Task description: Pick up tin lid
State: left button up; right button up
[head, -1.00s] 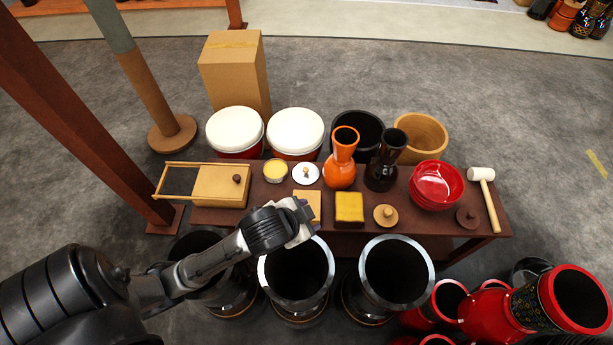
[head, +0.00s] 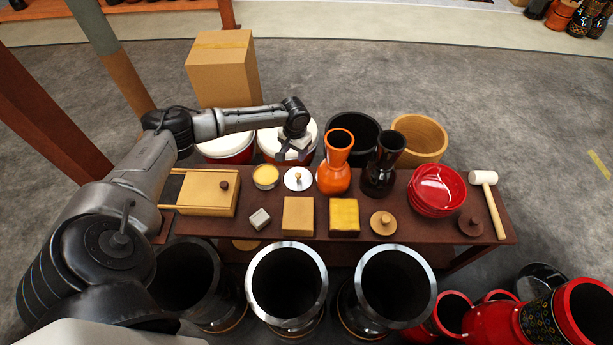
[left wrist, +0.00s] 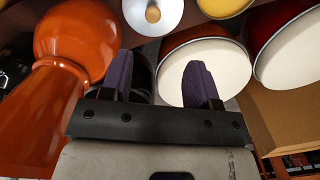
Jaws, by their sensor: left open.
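The tin lid (head: 298,178), a round silvery-white disc with a small wooden knob, lies on the dark red table between the yellow-filled tin and the orange goblet drum. It also shows at the top of the left wrist view (left wrist: 140,22), partly cut off by the edge. My left gripper (head: 293,154) is above the back edge of the table, just behind the lid and apart from it. In the left wrist view its two purple fingers (left wrist: 160,76) are spread with nothing between them. My right gripper is in neither view.
The orange goblet drum (head: 334,175) stands close right of the lid, with a black one (head: 383,170) beyond. The yellow-filled tin (head: 266,175) is close left. White-topped drums (head: 226,146) stand behind the table. A grey cube (head: 259,218) and wooden block (head: 297,217) lie in front.

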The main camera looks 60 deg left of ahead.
pick_arm(q)
jog(key=n, duration=0.1)
jog(key=b, duration=0.5)
send_over(298, 174)
jog(key=shift+n, duration=0.4)
jog(key=f, duration=0.8)
jog(key=shift+s+d+f, duration=0.15)
jog(key=shift+s+f, duration=0.15)
jog(key=shift+f, duration=0.05)
jog(key=shift+w+f+b, duration=0.15)
jog(key=shift+f+b, duration=0.25)
jog(key=shift+f, duration=0.25)
notch_tip(298, 174, down, 4)
jog(key=b, duration=0.3)
jog(key=shift+w, duration=0.15)
jog(key=shift+c, duration=0.3)
jog(key=c, duration=0.9)
